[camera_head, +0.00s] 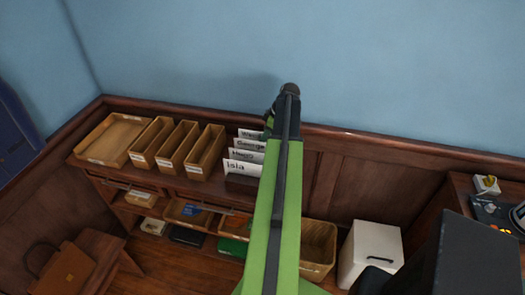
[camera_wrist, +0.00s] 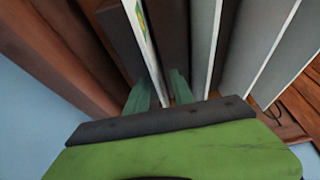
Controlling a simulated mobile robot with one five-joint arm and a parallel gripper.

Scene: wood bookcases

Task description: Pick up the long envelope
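In the wrist view, a thin white envelope (camera_wrist: 145,40) with a green and yellow mark stands upright in a dark slotted holder, seen nearly edge-on. I cannot tell its full length. My gripper (camera_wrist: 160,88) reaches into the slot with its two green fingers apart, one on each side of the envelope. A gap shows between the envelope and the right finger; contact on the left is unclear. In the head view my arm hides most of the gripper and the holder's right part. Name cards stand in the holder, the front one reading Isla (camera_head: 243,168).
Grey-white dividers (camera_wrist: 235,50) stand close to the right of my fingers. Narrow wooden bins (camera_head: 178,145) and a flat tray (camera_head: 114,136) stand left of the holder. The wall (camera_head: 380,70) is close behind. A white cabinet (camera_head: 371,252) stands at the lower right.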

